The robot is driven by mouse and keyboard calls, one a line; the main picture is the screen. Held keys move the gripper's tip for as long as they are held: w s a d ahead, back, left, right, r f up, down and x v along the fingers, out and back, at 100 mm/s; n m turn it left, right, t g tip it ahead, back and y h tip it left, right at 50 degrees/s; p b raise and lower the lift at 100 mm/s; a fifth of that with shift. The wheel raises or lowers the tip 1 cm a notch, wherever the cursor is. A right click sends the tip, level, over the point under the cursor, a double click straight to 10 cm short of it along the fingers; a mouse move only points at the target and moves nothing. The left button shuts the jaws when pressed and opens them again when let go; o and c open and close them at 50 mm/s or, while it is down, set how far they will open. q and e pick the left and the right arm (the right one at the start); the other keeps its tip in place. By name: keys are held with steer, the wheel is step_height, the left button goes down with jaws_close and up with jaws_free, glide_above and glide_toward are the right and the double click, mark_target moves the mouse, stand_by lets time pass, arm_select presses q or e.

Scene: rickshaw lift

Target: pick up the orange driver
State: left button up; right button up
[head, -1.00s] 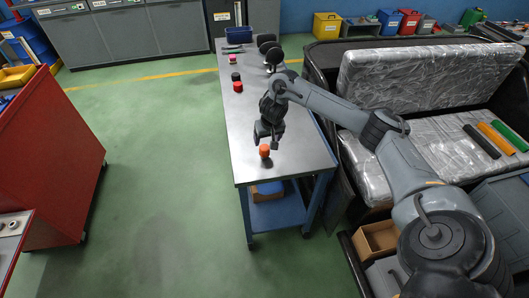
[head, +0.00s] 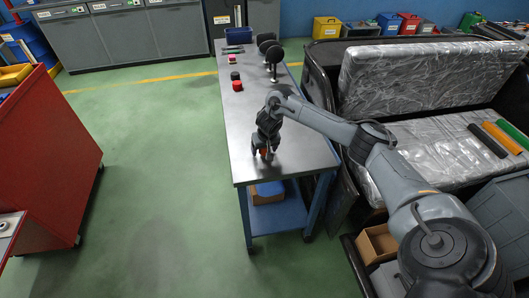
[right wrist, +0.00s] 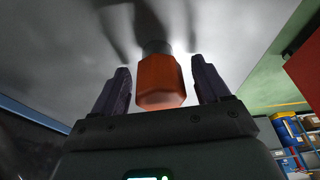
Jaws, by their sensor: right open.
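The orange driver (head: 264,153) stands on the near part of the steel-topped table (head: 240,130), mostly hidden by my right gripper in the head view. In the right wrist view the orange driver (right wrist: 161,82) has a faceted orange body with a dark grey end at the tabletop. My right gripper (head: 264,156) is down around it. In the right wrist view my right gripper (right wrist: 160,85) is open, with one finger on each side of the driver and a visible gap on both sides. My left gripper is out of view.
A red item (head: 237,86) and a dark item (head: 235,76) stand farther back on the table. Black round-headed objects (head: 273,56) are near its right edge. A rickshaw seat in plastic wrap (head: 420,75) is at the right. The table's middle is clear.

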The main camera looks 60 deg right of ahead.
steer(key=shift+c, duration=0.2)
steer(key=c, duration=1.1)
